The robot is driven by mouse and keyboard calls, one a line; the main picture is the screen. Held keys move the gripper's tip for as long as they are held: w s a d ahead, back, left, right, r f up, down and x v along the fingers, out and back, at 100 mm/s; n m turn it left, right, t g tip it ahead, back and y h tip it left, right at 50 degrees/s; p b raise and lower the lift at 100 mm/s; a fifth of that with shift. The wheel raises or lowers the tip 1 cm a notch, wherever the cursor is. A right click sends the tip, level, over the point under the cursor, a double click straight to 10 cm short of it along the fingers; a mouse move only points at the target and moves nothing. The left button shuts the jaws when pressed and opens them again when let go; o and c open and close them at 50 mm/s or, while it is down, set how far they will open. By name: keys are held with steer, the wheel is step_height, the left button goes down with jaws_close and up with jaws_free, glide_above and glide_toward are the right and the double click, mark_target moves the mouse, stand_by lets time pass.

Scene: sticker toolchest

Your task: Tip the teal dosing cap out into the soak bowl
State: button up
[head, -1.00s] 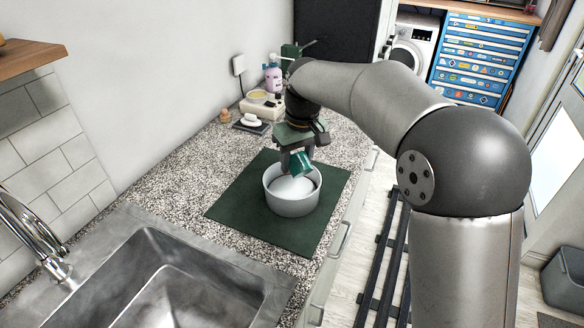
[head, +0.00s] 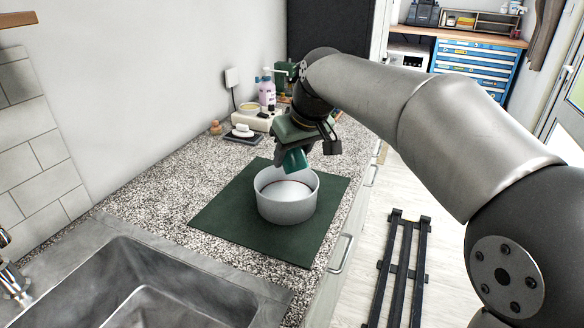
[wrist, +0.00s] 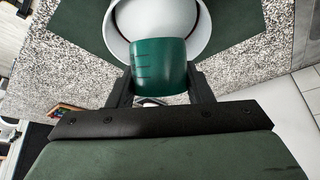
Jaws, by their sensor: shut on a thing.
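The teal dosing cap (head: 295,160) is between the fingers of my gripper (head: 291,152), which is shut on it. In the head view the cap is tilted, above the far part of the white soak bowl (head: 287,208). In the wrist view the cap (wrist: 160,65) shows its side with dark measuring marks, a finger on each side of it, and the bowl (wrist: 205,22) behind it. The bowl stands upright on a dark green mat (head: 225,212). The cap's inside is hidden, and I cannot tell whether anything is in it.
A steel sink (head: 150,290) lies at the near left. A soap dish (head: 243,133), a pink bottle (head: 267,92) and other small items stand at the back of the granite counter. The mat around the bowl is clear.

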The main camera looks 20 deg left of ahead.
steer(key=shift+f+b, duration=0.25)
steer(key=shift+b, duration=0.2)
steer(key=t+y+b, duration=0.1)
steer(key=b, duration=0.2)
steer(key=shift+d+r, duration=0.1)
steer(key=shift+r, duration=0.05)
steer(key=shift+b, duration=0.5)
steer(key=shift+s+r+t+y+b, duration=0.1)
steer(key=shift+t+y+b, duration=0.2)
steer(key=shift+b, duration=0.25)
steer(key=t+y+b, duration=0.1)
steer(key=y+b, duration=0.1)
steer(key=b, duration=0.6)
steer(key=shift+r+t, duration=0.1)
steer(key=shift+t, duration=0.3)
steer(key=t+y+b, duration=0.1)
steer(key=b, duration=0.3)
steer(key=shift+r+t+y+b, duration=0.2)
steer(key=shift+t+y+b, duration=0.15)
steer(key=shift+b, duration=0.85)
steer(key=shift+r+y+b, duration=0.25)
steer(key=shift+r+b, duration=0.05)
steer(key=shift+b, duration=0.15)
